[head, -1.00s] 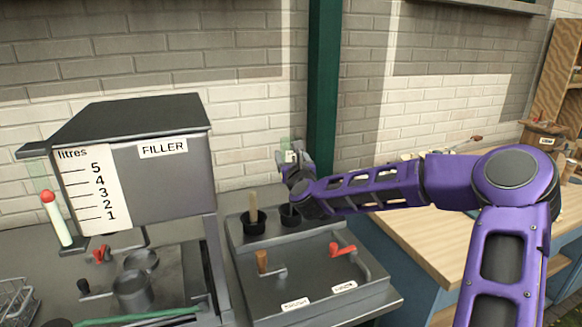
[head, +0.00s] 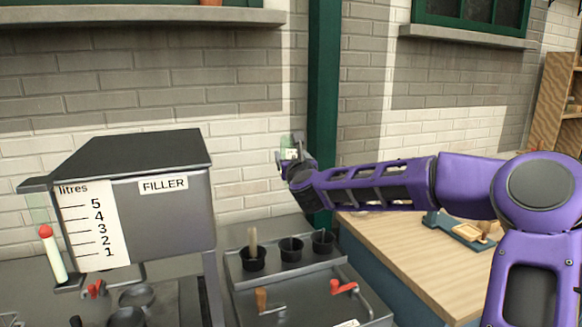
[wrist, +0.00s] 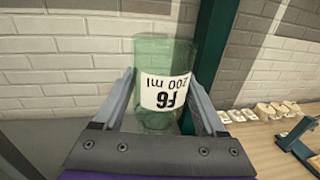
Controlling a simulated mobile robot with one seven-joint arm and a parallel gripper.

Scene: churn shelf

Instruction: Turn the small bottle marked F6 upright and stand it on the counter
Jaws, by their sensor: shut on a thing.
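The small bottle marked F6 (wrist: 165,60) is clear green, with a white label reading "F6 200 ml" that appears upside down in the wrist view. My gripper (wrist: 165,105) is shut on it, one finger on each side. In the head view my gripper (head: 291,160) holds the bottle (head: 290,142) up in the air, in front of the brick wall and left of the green post. The grey counter (head: 232,228) lies below it. The bottle's lower end is partly hidden by the gripper in the wrist view.
A grey filler machine (head: 150,200) stands at the left. A tray (head: 300,262) with black cups and red and orange handles is below the gripper. A wooden bench (head: 420,255) is at the right, and a green post (head: 324,100) is close to the gripper.

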